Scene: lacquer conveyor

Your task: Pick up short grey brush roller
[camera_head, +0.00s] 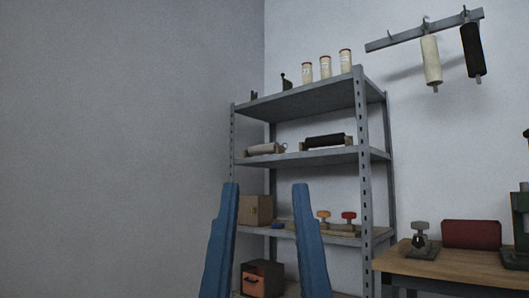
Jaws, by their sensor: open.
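A short, pale grey roller (264,149) lies on its side on the second shelf from the top of the metal rack, toward the left, with small supports at its ends. It looks like the grey brush roller; its bristles are too small to make out. My gripper (266,185) shows as two blue fingers, wide apart with nothing between them. In the picture the fingertips are below the roller; how far off they are I cannot tell.
A longer black roller (325,142) lies right of the grey one. The rack's front post (364,160) stands further right. A carton (257,209) sits on the shelf below. A wooden bench (450,263) is at right. The left wall (110,140) is bare.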

